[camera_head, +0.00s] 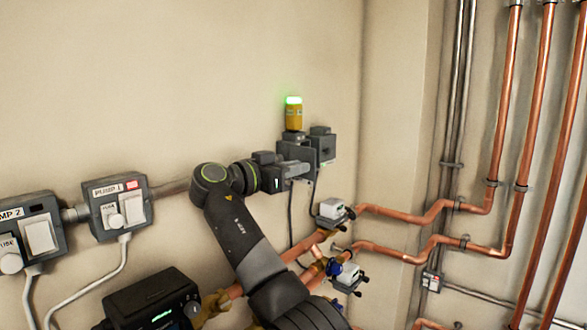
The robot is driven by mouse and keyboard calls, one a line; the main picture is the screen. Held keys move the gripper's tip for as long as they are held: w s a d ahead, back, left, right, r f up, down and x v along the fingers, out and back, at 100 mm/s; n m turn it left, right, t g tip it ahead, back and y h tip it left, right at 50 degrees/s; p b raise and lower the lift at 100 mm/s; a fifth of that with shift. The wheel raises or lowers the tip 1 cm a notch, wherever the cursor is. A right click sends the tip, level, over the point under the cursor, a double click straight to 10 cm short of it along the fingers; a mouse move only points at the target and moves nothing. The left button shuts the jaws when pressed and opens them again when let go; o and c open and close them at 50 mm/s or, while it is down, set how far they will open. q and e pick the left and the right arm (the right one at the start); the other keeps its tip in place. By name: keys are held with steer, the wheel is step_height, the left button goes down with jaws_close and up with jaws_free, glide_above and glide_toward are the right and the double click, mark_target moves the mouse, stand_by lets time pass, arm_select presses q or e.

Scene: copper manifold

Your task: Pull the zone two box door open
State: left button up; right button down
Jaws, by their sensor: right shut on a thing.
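A grey wall box (298,150) is fixed under the beacon on the back wall, partly hidden by my right gripper. A second dark grey box (322,146) sits against its right side. No zone label is readable on either, so I cannot tell for certain which is the zone two box or how far its door stands open. My right gripper (297,172) reaches in from the left at the front of the grey box. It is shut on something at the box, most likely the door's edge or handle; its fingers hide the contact. My left gripper is out of view.
A yellow beacon (294,115) with a green light stands above the boxes. Pump 1 (118,207) and pump 2 (30,236) switch boxes are at left. Copper pipes (400,214) and white-grey valve actuators (332,209) lie below and right. The wall above is clear.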

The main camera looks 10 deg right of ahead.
steer(key=shift+r, duration=0.1)
steer(key=c, duration=1.4)
jaws_free()
steer(key=shift+w+d, duration=0.1)
steer(key=shift+o, duration=0.2)
steer(key=shift+r, duration=0.5)
step_height(320, 180, up, 9)
steer(key=b, duration=0.1)
steer(key=shift+b, duration=0.35)
steer(key=shift+f, duration=0.1)
